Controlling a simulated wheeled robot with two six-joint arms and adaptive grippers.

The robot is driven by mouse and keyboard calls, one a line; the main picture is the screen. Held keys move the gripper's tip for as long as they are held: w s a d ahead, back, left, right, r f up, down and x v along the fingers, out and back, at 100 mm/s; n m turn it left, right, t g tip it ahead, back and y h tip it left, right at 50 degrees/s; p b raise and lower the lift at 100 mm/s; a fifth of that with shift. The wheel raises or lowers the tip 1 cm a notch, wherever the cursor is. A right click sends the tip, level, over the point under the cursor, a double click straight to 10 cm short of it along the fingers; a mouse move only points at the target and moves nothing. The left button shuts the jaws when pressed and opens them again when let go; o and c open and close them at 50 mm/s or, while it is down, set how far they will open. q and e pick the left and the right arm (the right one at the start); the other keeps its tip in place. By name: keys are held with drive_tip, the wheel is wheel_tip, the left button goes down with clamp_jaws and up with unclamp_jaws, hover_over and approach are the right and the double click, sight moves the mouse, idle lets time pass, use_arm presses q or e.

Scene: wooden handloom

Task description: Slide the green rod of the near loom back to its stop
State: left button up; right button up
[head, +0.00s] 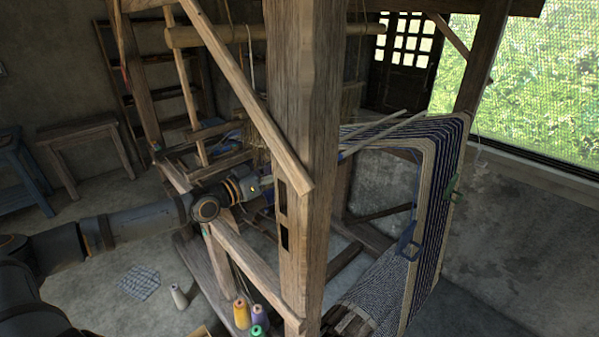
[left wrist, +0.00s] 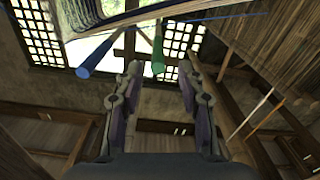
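The green rod (left wrist: 158,48) shows in the left wrist view, pointing end-on toward the camera beyond the fingertips. It lies between the two fingers in the picture, nearer the top, and I cannot tell that either finger touches it. My left gripper (left wrist: 162,70) is open, with its fingers well apart. In the head view my left arm reaches in from the left and its gripper is hidden behind the loom's thick wooden post (head: 308,110). I cannot pick out the green rod in the head view. My right gripper is not in view.
A blue rod (left wrist: 90,58) sits left of the green rod. Striped warp threads (head: 440,190) stretch over the loom at right. A slanted brace (head: 245,90) and a lower beam (head: 250,265) meet the post. Thread cones (head: 242,312) stand low in front.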

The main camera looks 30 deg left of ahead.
use_arm(q)
drive_tip(key=x, duration=0.5)
drive_tip(key=shift+w+d+r+p, duration=0.25)
drive_tip(key=shift+w+r+p, duration=0.05)
drive_tip(key=shift+r, duration=0.1)
drive_tip(key=shift+w, duration=0.35)
drive_tip(key=shift+w+d+f, duration=0.2)
drive_tip(key=shift+w+d, duration=0.2)
drive_tip(key=shift+w, duration=0.1)
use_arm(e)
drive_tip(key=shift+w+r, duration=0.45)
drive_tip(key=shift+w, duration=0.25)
use_arm(q)
clamp_jaws()
